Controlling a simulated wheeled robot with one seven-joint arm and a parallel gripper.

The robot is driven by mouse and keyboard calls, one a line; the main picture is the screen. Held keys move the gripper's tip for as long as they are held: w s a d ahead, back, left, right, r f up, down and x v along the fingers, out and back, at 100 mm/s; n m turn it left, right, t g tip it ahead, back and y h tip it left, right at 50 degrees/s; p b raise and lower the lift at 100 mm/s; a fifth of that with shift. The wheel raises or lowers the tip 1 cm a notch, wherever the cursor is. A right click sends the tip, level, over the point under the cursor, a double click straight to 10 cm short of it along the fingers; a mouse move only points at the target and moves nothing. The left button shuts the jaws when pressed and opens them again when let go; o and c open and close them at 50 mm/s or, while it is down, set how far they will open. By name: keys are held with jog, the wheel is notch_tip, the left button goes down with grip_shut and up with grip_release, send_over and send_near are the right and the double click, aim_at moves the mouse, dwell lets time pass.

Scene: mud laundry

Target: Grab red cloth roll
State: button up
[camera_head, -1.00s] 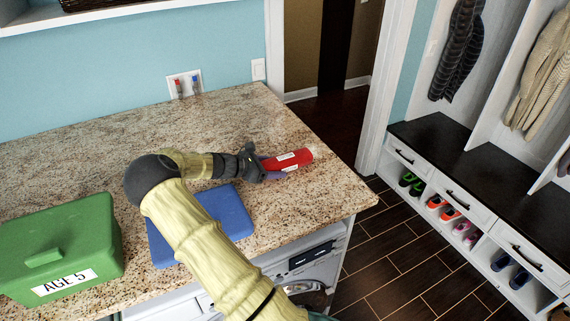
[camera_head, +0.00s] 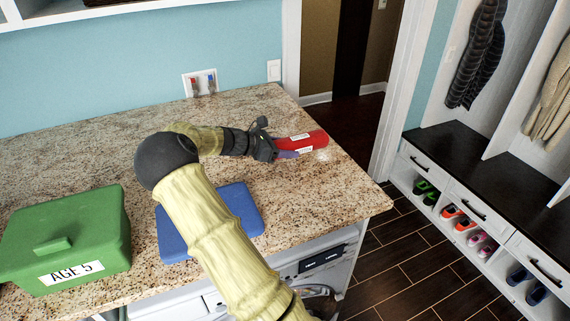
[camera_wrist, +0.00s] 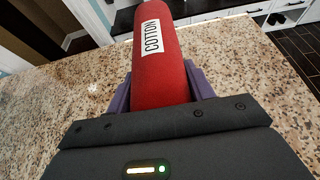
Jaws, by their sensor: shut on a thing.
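The red cloth roll (camera_head: 307,141) is at the right end of the granite counter, with white labels on its side. In the wrist view the red cloth roll (camera_wrist: 160,62) points away from me and a label reads COTTON. My gripper (camera_head: 281,150) is shut on its near end. In the wrist view the purple fingers of my gripper (camera_wrist: 162,92) lie on both sides of the roll. The roll looks just above the counter; I cannot tell if it touches.
A green box (camera_head: 68,232) labelled AGE 5 and a flat blue thing (camera_head: 240,207) stand on the granite counter (camera_head: 90,165). The counter's right edge lies close past the roll. A bench with shoe cubbies (camera_head: 470,215) is at the right. The counter behind my arm is clear.

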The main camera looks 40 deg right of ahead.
jog(key=shift+r, duration=1.3)
